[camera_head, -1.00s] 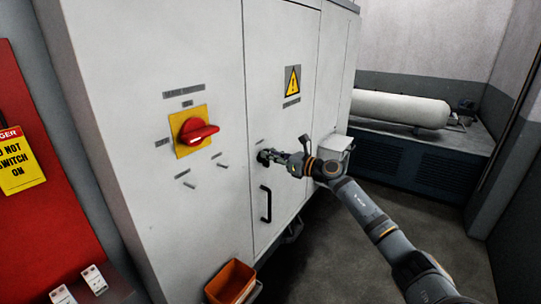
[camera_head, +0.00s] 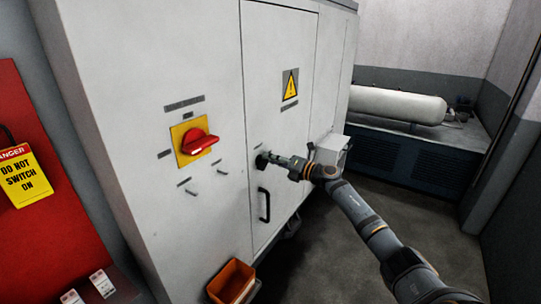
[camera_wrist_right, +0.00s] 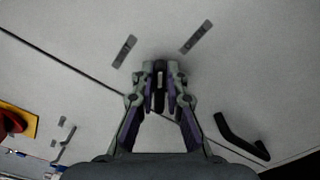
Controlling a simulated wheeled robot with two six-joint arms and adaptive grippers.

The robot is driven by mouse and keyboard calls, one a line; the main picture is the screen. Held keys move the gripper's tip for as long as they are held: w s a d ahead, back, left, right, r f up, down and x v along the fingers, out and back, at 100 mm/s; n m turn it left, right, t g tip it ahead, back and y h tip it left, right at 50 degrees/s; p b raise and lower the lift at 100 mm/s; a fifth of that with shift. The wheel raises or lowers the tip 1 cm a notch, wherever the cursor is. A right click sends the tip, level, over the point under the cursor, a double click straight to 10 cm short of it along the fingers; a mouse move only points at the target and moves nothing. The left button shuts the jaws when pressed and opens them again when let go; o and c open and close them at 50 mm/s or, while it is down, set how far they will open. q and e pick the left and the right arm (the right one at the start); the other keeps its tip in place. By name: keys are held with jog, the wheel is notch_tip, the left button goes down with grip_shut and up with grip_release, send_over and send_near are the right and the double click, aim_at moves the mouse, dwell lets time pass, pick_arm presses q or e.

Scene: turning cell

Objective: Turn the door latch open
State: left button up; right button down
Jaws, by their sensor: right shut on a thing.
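The door latch (camera_head: 262,160) is a small dark fitting on the white cabinet door (camera_head: 280,60), above the black door handle (camera_head: 264,205). My right gripper (camera_head: 270,158) reaches it from the right and is shut on it. In the right wrist view the fingers of my right gripper (camera_wrist_right: 160,80) close around the dark latch (camera_wrist_right: 159,92), which the fingers partly hide. The black door handle (camera_wrist_right: 241,137) shows at the lower right there. The door looks closed. My left gripper is not in view.
A red rotary switch (camera_head: 198,142) on a yellow plate sits left of the door. An orange bin (camera_head: 231,282) hangs below. A red board with a yellow danger tag (camera_head: 24,174) is at far left. A white tank (camera_head: 398,106) lies at the back right. The floor right is clear.

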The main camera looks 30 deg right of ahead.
jog(key=shift+w+d+f+m+p, duration=0.1)
jog(key=shift+f+m+p, duration=0.1)
jog(key=shift+m+p, duration=0.75)
jog(key=shift+s+d+f+m+p, duration=0.15)
jog(key=shift+m+p, duration=0.15)
jog(key=shift+m, duration=1.15)
jog(key=shift+w+a+f+m+p, duration=0.1)
jog(key=shift+w+f+m+p, duration=0.1)
jog(key=shift+m+p, duration=0.75)
jog(key=shift+m, duration=0.45)
jog(key=c, duration=1.4)
grip_release()
jog(key=shift+d+f, duration=0.1)
jog(key=v, duration=1.2)
